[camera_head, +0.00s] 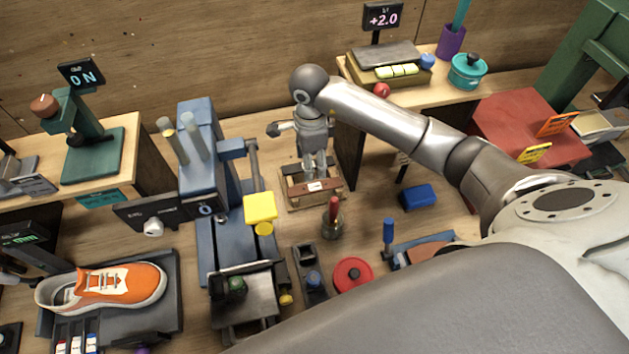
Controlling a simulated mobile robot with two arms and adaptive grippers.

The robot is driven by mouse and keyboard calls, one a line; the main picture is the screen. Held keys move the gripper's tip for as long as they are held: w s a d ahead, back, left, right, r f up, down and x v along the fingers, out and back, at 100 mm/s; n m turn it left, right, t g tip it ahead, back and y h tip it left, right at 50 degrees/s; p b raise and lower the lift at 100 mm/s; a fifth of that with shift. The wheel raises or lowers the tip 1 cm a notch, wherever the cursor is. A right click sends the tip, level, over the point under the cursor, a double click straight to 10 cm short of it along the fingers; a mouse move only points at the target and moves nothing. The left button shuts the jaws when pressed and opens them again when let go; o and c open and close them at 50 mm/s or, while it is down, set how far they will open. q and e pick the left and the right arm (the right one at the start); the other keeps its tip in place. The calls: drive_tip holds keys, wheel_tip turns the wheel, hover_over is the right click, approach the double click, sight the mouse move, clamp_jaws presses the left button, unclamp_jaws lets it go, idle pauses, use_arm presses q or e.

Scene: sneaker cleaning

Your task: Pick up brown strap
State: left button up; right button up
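The brown strap (301,189) lies across a small light wooden tray (291,207) in the middle of the camera_head view. A white label sits on the strap's middle. My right gripper (315,174) points down over the tray, with its fingertips just behind and above the strap in the picture. The fingers look close together, and whether there is a gap or contact with the strap is unclear. My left gripper is not clearly in view.
A blue machine (205,150) with a yellow block (260,207) stands left of the tray. A red-handled tool (333,212) is just in front, and a blue block (418,196) is to the right. An orange sneaker (125,284) lies far left.

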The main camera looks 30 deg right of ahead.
drive_tip(key=b, duration=0.2)
hover_over(310, 187)
wheel_tip(310, 187, down, 4)
drive_tip(key=shift+s+f, duration=0.15)
drive_tip(key=shift+f, duration=0.5)
wheel_tip(310, 187, down, 5)
drive_tip(key=b, duration=0.3)
drive_tip(key=shift+a+r, duration=0.1)
drive_tip(key=shift+r, duration=0.05)
use_arm(q)
drive_tip(key=f, duration=0.5)
drive_tip(key=shift+s+a+f, duration=0.15)
drive_tip(key=shift+a+f, duration=0.05)
drive_tip(key=shift+f, duration=0.2)
use_arm(e)
drive_tip(key=shift+r, duration=0.1)
drive_tip(key=c, duration=1.1)
use_arm(q)
drive_tip(key=shift+a, duration=0.2)
use_arm(e)
drive_tip(key=shift+o, duration=0.2)
drive_tip(key=shift+r, duration=0.15)
